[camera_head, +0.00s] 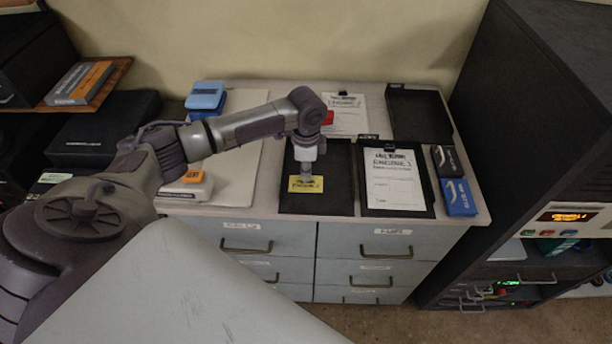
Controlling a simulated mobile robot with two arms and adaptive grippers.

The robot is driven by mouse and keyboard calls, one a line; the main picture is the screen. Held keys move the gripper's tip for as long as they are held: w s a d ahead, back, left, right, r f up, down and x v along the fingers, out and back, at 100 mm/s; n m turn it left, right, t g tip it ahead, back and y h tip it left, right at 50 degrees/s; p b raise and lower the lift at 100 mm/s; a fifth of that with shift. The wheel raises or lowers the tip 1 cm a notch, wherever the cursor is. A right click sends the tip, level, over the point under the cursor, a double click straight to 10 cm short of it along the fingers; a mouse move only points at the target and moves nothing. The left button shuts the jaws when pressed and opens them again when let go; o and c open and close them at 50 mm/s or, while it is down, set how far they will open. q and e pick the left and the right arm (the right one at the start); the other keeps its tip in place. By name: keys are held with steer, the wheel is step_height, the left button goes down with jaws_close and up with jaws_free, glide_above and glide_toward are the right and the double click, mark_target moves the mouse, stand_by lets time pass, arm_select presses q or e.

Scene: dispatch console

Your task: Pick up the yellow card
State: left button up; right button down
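The yellow card (306,186), with dark print, shows at the front part of a black board (335,200) on the cabinet top. My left gripper (306,174) points down from the wrist, right over the card's far edge. Its tip looks very close to the card or touching it. The fingers are small and seen nearly end-on, so I cannot tell whether they are open, or shut on the card. My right gripper is out of view.
Right of the board are a clipboard with white paper (394,182), a blue box (457,197) and a black box (446,160). Behind are another paper (344,118) and a black tray (418,115). A tall dark cabinet (530,70) stands close on the right.

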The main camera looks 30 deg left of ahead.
arm_select(q)
jaws_close()
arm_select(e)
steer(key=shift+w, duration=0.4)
arm_select(q)
steer(key=shift+r, duration=0.15)
